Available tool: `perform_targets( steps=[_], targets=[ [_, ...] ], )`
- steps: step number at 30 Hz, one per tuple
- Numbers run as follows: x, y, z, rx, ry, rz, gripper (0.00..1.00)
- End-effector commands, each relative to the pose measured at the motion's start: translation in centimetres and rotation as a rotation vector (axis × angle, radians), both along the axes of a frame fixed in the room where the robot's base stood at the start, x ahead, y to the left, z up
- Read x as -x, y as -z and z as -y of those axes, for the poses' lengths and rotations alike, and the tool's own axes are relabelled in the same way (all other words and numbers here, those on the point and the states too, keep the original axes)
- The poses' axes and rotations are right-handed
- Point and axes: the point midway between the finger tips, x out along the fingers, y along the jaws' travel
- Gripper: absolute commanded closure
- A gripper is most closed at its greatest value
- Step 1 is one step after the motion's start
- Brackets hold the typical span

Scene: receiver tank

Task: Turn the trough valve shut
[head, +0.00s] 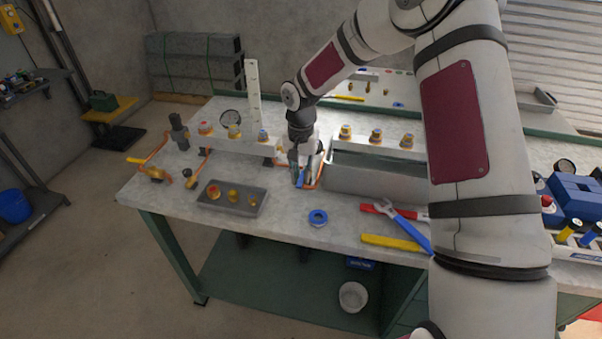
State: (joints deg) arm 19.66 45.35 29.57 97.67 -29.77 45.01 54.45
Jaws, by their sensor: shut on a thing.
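The grey metal trough (376,180) stands on the pale bench, right of my gripper. My gripper (298,172) points down at the trough's left end, beside an orange-brown pipe (319,172). A small blue handle (300,179) shows at the fingertips, and I take it to be the trough valve's handle. My gripper is shut on it. The valve body is mostly hidden by the fingers, and the handle's exact angle is too small to tell.
A grey tray (232,208) with brass fittings lies at the front left. A blue tape roll (318,218) and crossed wrenches (402,225) lie in front of the trough. A white upright scale (252,92) stands behind. A pipe with a brass valve (156,174) is at the left end.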

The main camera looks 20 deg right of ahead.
Motion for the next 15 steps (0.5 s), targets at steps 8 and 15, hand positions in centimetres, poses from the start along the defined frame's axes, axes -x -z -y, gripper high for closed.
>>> perform_targets(
  steps=[8,15],
  targets=[
    [-0.5,0.0,-0.6,0.001,0.098,0.002,1.00],
    [-1.4,0.1,-1.6,0.002,0.290,0.003,1.00]
  ],
)
